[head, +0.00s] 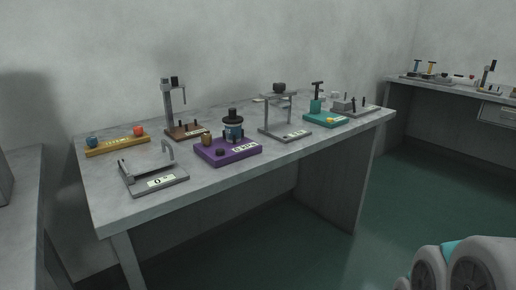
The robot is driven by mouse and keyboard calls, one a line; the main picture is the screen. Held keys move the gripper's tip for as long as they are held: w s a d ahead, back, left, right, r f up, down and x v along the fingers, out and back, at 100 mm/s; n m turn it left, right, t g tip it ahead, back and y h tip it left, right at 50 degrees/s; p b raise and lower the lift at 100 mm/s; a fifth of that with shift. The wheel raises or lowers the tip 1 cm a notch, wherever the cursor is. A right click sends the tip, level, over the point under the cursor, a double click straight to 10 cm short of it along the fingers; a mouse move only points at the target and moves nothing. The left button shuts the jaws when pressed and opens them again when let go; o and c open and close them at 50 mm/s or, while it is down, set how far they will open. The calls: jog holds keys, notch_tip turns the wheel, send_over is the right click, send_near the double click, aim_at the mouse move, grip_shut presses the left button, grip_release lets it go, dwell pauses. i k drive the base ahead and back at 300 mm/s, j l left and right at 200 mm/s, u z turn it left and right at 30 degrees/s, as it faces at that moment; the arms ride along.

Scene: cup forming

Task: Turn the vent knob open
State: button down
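A purple station (240,157) with a white label stands at the middle of the grey table. It bears a dark and blue vessel (234,132) with a black top, a tan round piece (206,140) and a low black knob (220,152) at its front left. The black knob may be the vent knob; its turn position is too small to tell. My gripper is not in view. Rounded grey-white links of my arm show at the lower right, well away from the station.
The table (190,199) also bears a yellow bar (118,146) with blue and orange knobs, a grey tray fixture (153,181), a brown stand (185,132), a grey press frame (283,131) and a teal station (325,119). The green floor (335,260) before it is clear.

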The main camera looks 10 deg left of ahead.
aim_at(206, 139)
jog(key=i+j, duration=0.35)
jog(key=j, duration=0.15)
jog(key=i+j+u, duration=0.1)
jog(key=i+j, duration=0.2)
jog(key=j, duration=0.2)
jog(key=i+j, duration=0.35)
jog(key=j+u, duration=0.05)
jog(key=j, duration=0.05)
